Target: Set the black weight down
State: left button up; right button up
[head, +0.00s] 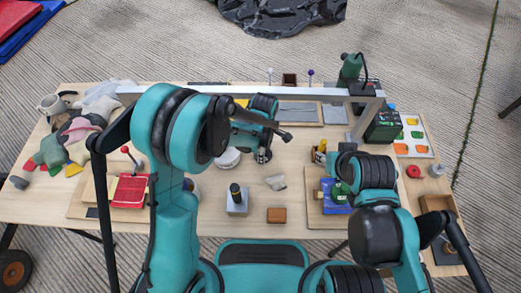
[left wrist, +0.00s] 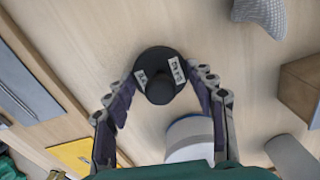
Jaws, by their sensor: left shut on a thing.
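The black weight (left wrist: 160,72) is round, with a knob on top and white labels. In the left wrist view it sits between the two fingers of my left gripper (left wrist: 162,88), which is shut on it. In the head view my left gripper (head: 263,153) is over the middle of the wooden table (head: 310,238), and the weight is mostly hidden by the fingers. I cannot tell whether the weight touches the tabletop. My right gripper is hidden behind its own arm in the head view.
A white round container (head: 228,158) stands close to the left gripper. A grey block with a black cylinder (head: 236,203), a grey piece (head: 276,182) and a brown block (head: 277,215) lie nearer me. A metal frame (head: 320,93) spans the back. Bare wood shows between these things.

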pick_arm(q)
jog(key=shift+s+d+r, duration=0.1)
jog(key=shift+d, duration=0.1)
jog(key=shift+c, duration=0.2)
jog(key=o, duration=1.7)
jog(key=shift+a+f, duration=0.15)
jog(key=shift+f, duration=0.05)
pick_arm(e)
jog(key=shift+s+d+f, duration=0.1)
jog(key=shift+d, duration=0.1)
